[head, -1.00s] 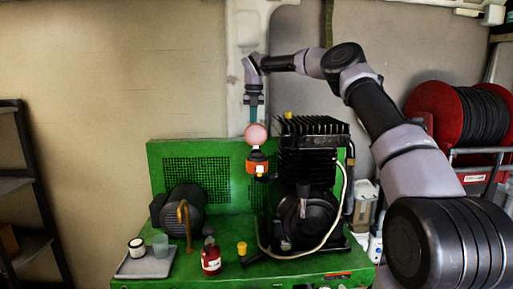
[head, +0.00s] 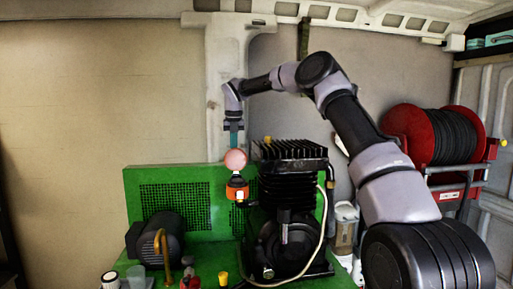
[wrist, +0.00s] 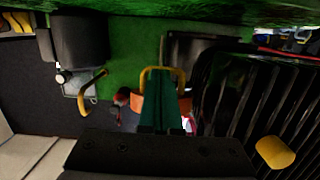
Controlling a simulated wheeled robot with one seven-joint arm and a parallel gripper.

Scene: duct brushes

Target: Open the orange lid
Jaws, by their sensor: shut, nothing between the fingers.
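An orange fitting (head: 237,189) with a dark band stands at the back of the green machine, left of the black finned block. A round pinkish-orange disc (head: 235,160) shows just above it, face toward the head camera. It looks like the lid standing raised, but its hinge is not clear. My gripper (head: 234,147) points down with its teal fingers together and empty, their tips right above or behind the disc; contact cannot be told. In the wrist view the shut green fingers (wrist: 165,80) cover part of an orange piece (wrist: 138,104), and a yellow hoop (wrist: 149,72) shows around their tips.
The black finned block (head: 290,155) stands close on the right of the gripper. The green panel (head: 150,190) is behind and left. A curved yellow pipe (head: 161,243) and a dark motor (head: 155,236) stand lower left. A red hose reel (head: 420,135) is far right.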

